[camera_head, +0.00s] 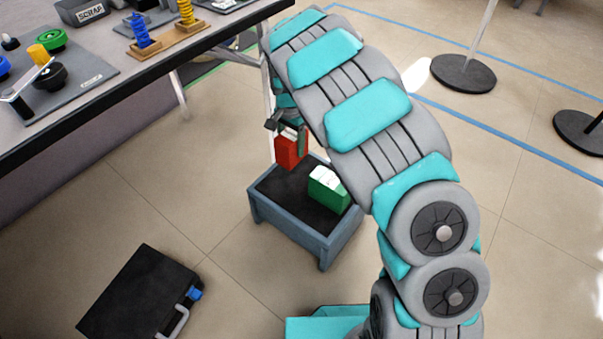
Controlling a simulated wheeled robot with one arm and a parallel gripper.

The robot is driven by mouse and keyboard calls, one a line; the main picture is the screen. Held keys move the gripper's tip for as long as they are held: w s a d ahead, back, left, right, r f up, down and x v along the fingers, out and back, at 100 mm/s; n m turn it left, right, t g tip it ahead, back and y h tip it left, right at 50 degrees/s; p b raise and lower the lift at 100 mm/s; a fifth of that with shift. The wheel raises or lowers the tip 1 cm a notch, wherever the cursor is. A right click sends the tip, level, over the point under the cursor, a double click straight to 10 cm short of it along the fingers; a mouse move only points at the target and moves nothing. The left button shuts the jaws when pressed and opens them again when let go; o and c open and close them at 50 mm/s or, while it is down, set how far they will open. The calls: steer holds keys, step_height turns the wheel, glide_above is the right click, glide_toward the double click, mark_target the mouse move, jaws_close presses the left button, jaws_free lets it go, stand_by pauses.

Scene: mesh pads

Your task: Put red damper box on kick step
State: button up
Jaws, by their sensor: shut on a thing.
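The red damper box (290,150) is in my gripper (287,128), over the back part of the kick step. My gripper is shut on the box from above and partly hidden behind my arm. The kick step (290,232) is a low blue-grey stool with a black top, standing on the floor. I cannot tell whether the red box touches the step's top or hangs just above it. A green box with a white top (328,188) sits on the right part of the step, apart from the red box.
A workbench (150,72) with colored knobs, springs and a scrap bin (90,11) stands at the upper left. A black case (140,295) lies on the floor at the lower left. Post bases (463,74) stand at the right. The step's front left top is bare.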

mark_target(292, 135)
step_height(292, 135, down, 9)
steer(key=shift+r, duration=0.1)
stand_by(0.3)
steer(key=o, duration=1.6)
steer(key=shift+f, duration=0.2)
steer(key=shift+r, duration=0.15)
step_height(292, 135, up, 12)
steer(key=shift+d+r, duration=0.1)
